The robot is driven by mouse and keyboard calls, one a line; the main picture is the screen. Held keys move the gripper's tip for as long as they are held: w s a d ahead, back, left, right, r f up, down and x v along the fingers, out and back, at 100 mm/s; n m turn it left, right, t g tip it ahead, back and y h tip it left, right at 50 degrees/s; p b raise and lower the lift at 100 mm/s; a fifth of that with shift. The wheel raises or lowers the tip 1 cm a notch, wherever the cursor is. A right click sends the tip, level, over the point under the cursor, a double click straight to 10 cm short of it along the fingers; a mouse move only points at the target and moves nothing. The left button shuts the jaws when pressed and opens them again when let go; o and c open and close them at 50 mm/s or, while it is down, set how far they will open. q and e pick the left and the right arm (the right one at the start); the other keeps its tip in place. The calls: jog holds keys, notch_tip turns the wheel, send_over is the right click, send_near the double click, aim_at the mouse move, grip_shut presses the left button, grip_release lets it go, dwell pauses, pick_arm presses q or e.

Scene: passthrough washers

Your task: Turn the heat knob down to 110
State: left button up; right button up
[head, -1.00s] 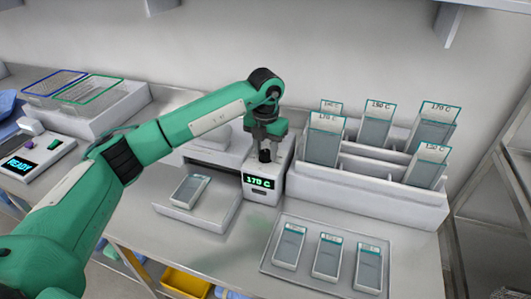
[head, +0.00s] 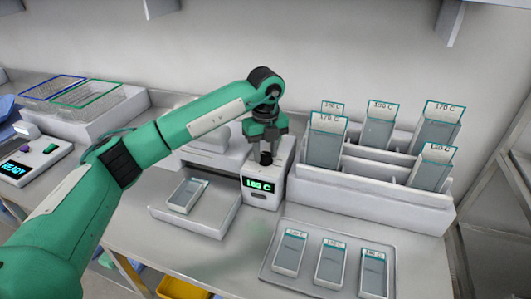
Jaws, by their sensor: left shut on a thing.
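The heat knob (head: 266,158) is a small dark knob on top of the white heater unit (head: 262,201). The unit's green display (head: 260,186) appears to read 160 C. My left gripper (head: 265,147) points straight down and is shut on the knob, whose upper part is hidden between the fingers. My right gripper is not in view.
A white platform (head: 205,217) with a pouch (head: 187,194) adjoins the unit's left. A white rack (head: 370,197) with several labelled pouches stands right. A grey tray (head: 309,276) with 3 pouches lies in front. A READY device (head: 30,165) is far left.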

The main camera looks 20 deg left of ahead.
pick_arm(q)
jog(key=shift+r+n, duration=0.1)
jog(key=shift+n, duration=1)
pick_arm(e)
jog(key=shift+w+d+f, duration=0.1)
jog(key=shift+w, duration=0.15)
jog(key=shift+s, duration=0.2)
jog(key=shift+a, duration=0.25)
pick_arm(q)
jog(key=o, duration=1)
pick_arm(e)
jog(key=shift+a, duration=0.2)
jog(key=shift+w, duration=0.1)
